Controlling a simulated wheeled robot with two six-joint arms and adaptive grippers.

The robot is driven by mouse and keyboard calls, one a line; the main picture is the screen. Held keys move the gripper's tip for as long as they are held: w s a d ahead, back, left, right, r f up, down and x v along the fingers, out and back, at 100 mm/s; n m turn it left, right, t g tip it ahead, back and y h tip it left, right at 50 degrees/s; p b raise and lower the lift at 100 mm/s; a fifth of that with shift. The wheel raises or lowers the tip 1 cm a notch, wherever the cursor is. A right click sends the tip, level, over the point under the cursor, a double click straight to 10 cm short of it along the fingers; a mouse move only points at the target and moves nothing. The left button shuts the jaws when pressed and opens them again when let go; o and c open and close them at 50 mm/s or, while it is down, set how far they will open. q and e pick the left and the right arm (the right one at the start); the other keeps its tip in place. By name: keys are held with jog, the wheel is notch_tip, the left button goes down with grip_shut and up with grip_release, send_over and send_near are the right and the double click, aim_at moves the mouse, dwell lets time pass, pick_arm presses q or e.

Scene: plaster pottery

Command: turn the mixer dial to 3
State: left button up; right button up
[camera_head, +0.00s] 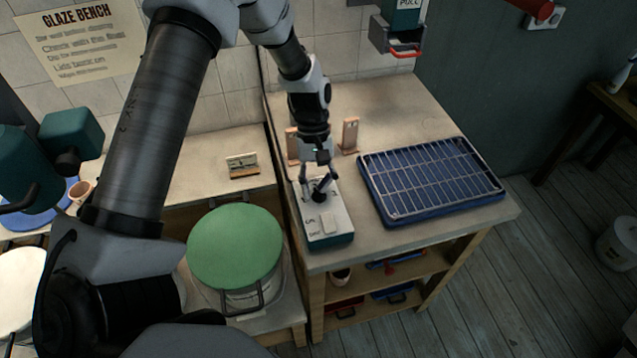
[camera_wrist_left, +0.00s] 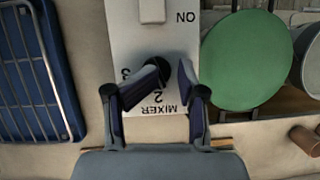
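The mixer control box (camera_head: 330,234) is a pale box with a teal base, standing on the bench top. In the left wrist view its face (camera_wrist_left: 128,38) shows upside down, with "MIXER", "2", part of a "3" and "ON" legible. The small dark dial (camera_wrist_left: 161,69) sits between the fingertips of my left gripper (camera_wrist_left: 171,68), partly covered by them. In the head view the left gripper (camera_head: 319,190) points down at the dial. Its fingers are one on each side of the dial; whether they press on it I cannot tell. The dial's pointer is hidden. My right gripper is not in view.
A blue tray with a wire rack (camera_head: 432,180) lies right of the box. Small wooden stands (camera_head: 350,135) are behind it. A green-lidded bucket (camera_head: 235,247) stands to the left, lower down. A teal machine (camera_head: 72,135) is at far left. A red-handled pull dispenser (camera_head: 405,45) hangs above.

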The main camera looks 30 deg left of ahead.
pick_arm(q)
jog(key=shift+w, duration=0.15)
jog(key=shift+r, duration=0.25)
jog(key=v, duration=1.1)
jog(key=shift+r, duration=0.3)
jog(key=shift+w+f, duration=0.1)
